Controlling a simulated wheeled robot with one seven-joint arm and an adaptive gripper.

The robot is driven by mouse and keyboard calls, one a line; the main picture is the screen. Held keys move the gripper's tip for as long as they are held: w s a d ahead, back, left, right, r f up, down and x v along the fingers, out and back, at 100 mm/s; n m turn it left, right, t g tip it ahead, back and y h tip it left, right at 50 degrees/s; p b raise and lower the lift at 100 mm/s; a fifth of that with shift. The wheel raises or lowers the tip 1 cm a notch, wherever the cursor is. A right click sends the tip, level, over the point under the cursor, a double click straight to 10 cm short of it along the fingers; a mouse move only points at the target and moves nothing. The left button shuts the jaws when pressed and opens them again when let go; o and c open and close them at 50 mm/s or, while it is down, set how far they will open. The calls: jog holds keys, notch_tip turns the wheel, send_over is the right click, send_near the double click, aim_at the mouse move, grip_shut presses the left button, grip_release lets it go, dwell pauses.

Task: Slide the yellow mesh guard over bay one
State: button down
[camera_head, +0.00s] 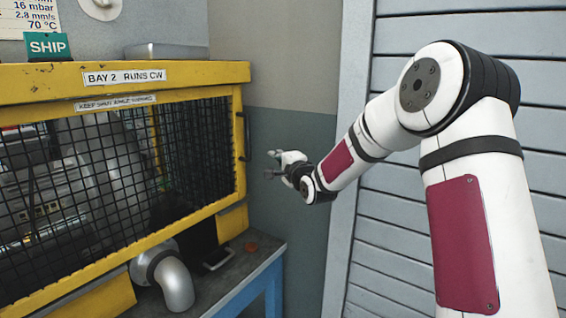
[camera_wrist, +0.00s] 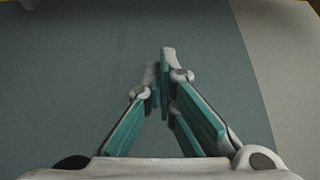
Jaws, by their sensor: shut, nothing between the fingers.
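The yellow mesh guard (camera_head: 120,195), a yellow frame filled with black wire mesh, stands upright across the front of the bench enclosure in the head view. It sits below a yellow rail labelled "BAY 2 RUNS CW". A dark upright handle (camera_head: 242,137) is on its right edge. My gripper (camera_head: 271,164) is to the right of the handle and a little lower, apart from it in the picture. In the wrist view my gripper (camera_wrist: 160,68) is shut and empty, its fingertips together before a plain wall. No bay one label is in view.
A green "SHIP" sign (camera_head: 47,46) stands on top. A grey slatted shutter (camera_head: 395,225) is behind my arm.

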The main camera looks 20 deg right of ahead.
jog(key=shift+w+a, duration=0.4)
jog(key=shift+a, duration=0.3)
jog(key=shift+w+a, duration=0.4)
jog(key=shift+a, duration=0.35)
jog(key=shift+w+a, duration=0.4)
jog(key=shift+a, duration=0.3)
